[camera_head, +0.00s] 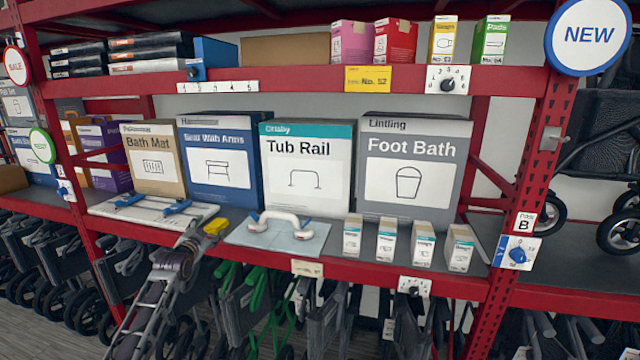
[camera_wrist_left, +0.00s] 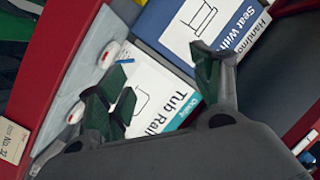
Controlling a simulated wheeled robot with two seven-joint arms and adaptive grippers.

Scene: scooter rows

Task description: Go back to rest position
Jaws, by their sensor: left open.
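My left arm comes in from the lower left in the head view. Its gripper (camera_head: 198,238) is at the front edge of the middle shelf, left of the white grab rail (camera_head: 282,220). In the left wrist view the gripper (camera_wrist_left: 155,85) has its dark green fingertips spread wide, with nothing between them. The Tub Rail box (camera_head: 305,165) stands beyond it and also shows in the wrist view (camera_wrist_left: 165,95). My right gripper is in neither view.
The red shelf (camera_head: 400,270) holds a Bath Mat box (camera_head: 152,160), a blue seat box (camera_head: 218,160), a Foot Bath box (camera_head: 415,165) and several small cartons. Folded walkers and wheels fill the space below. A red upright (camera_head: 535,150) stands at the right.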

